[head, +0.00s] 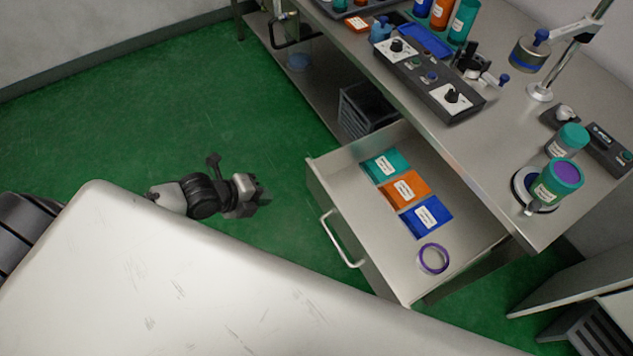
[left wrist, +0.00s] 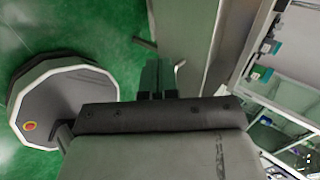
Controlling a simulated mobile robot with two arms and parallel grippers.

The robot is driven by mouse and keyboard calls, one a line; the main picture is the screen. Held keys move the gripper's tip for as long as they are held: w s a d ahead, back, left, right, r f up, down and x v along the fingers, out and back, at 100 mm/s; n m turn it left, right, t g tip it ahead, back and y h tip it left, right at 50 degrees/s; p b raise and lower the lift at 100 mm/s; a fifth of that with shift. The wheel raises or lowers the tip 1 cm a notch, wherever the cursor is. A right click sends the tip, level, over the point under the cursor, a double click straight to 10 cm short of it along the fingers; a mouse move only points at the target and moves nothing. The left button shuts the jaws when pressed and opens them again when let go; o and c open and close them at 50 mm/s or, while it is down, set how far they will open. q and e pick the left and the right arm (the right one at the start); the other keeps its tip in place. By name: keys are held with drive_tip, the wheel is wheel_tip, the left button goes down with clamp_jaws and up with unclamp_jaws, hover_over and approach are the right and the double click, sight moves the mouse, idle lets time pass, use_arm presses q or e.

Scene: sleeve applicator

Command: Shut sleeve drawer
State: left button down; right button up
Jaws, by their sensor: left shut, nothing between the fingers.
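The sleeve drawer (head: 335,178) stands pulled out from under the metal bench in the head view. Its front carries a pale bar handle (head: 338,240). Inside lie a teal packet (head: 385,166), an orange packet (head: 404,188), a blue packet (head: 427,217) and a purple ring (head: 433,259). My left gripper (head: 262,192) is shut and empty, left of the drawer front and apart from it, over the green floor. Its fingers (left wrist: 158,76) also show in the left wrist view, near a grey panel. My right gripper is not in view.
A dark crate (head: 366,110) sits on the lower shelf. Green floor (head: 150,110) is clear left of the drawer.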

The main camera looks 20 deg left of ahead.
use_arm(q)
drive_tip(key=p, duration=0.1)
approach(316, 190)
drive_tip(key=x, duration=0.5)
drive_tip(key=shift+f, duration=0.5)
drive_tip(key=shift+w+d, duration=0.3)
drive_tip(key=shift+w, duration=0.1)
drive_tip(key=shift+w+f, duration=0.1)
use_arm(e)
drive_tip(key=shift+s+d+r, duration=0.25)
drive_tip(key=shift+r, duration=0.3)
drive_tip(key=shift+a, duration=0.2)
